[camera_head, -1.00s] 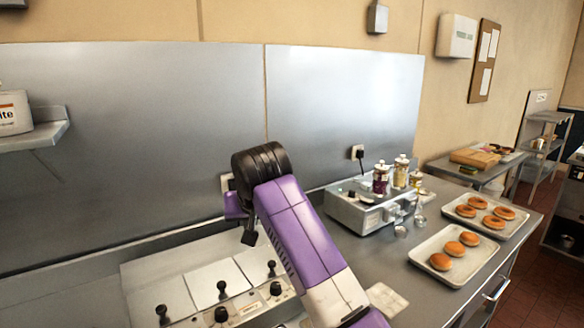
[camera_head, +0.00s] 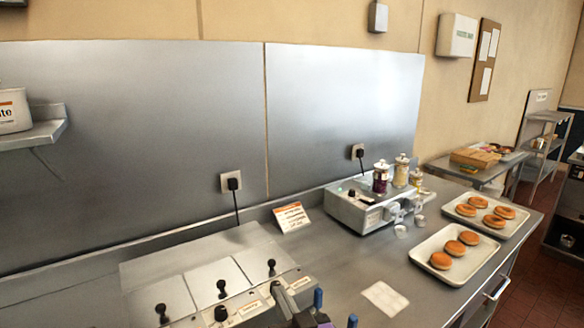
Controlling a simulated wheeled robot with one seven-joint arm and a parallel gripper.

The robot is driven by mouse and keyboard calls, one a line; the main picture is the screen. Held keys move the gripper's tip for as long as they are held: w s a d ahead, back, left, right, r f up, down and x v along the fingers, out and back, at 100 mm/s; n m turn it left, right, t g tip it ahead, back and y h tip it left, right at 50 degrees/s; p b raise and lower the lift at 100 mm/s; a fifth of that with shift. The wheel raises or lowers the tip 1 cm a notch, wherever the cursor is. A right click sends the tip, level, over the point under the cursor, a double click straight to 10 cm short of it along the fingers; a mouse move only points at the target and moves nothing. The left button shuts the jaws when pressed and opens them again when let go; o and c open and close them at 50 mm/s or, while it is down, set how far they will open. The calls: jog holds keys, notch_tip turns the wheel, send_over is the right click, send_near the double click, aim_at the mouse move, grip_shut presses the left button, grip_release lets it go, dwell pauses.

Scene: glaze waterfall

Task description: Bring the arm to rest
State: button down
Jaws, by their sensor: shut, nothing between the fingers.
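The counter between sign and card is clear.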

jog(key=s+d+f+m+h, duration=0.1)
jog(key=s+d, duration=0.6)
jog(key=s, duration=0.8)
jog(key=s+d+f+g+h, duration=0.1)
jog(key=s+d+f+h, duration=0.2)
jog(key=s+d, duration=0.4)
jog(key=s+d+f+m+h, duration=0.1)
jog(key=s+d, duration=0.7)
jog(key=s, duration=1.5)
notch_tip(320, 180, down, 3)
jog(key=shift+s+r+m+g+h+b, duration=0.2)
jog(key=shift+m+g+h+b, duration=0.15)
jog(key=shift+h, duration=0.45)
